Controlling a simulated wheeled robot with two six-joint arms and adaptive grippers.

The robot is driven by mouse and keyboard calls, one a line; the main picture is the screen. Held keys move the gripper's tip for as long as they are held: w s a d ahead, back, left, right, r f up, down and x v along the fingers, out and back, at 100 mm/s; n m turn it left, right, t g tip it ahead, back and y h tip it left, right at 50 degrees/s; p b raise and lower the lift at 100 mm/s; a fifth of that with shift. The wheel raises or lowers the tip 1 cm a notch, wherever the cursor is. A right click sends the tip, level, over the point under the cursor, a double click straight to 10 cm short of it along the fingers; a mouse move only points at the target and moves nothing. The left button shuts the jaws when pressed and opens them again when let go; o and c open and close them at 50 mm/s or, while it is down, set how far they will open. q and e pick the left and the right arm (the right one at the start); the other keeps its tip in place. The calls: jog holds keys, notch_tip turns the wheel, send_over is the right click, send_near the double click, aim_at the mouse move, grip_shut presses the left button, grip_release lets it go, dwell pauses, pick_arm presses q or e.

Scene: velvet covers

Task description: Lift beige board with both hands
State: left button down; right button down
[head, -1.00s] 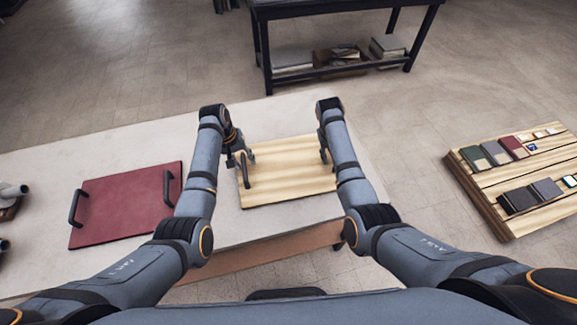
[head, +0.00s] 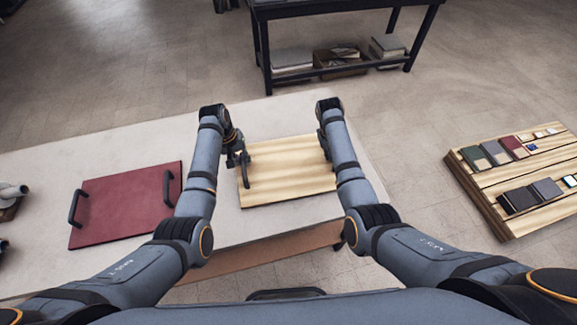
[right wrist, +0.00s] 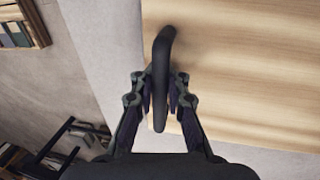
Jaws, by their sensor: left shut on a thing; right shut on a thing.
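The beige board (head: 285,180) is a light wood-grained panel on the pale table in front of me. My left gripper (head: 240,160) is at the board's left side, shut on the dark handle (head: 247,172) there. My right gripper (right wrist: 160,100) is shut on the board's other dark handle (right wrist: 162,60), with a finger on each side of it in the right wrist view. In the head view my right arm hides that handle and most of the right gripper. The board (right wrist: 240,70) also fills much of the right wrist view. I cannot tell whether it touches the table.
A dark red board (head: 125,205) with two black handles lies on the table (head: 60,160) to the left. A wooden sample stand (head: 500,195) with colour swatches is on the right. A dark bench (head: 335,80) stands beyond the table.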

pick_arm(q)
jog(key=shift+w+r, duration=0.1)
jog(key=shift+r, duration=0.15)
pick_arm(e)
jog(key=shift+w+r, duration=0.1)
jog(key=shift+r, duration=0.2)
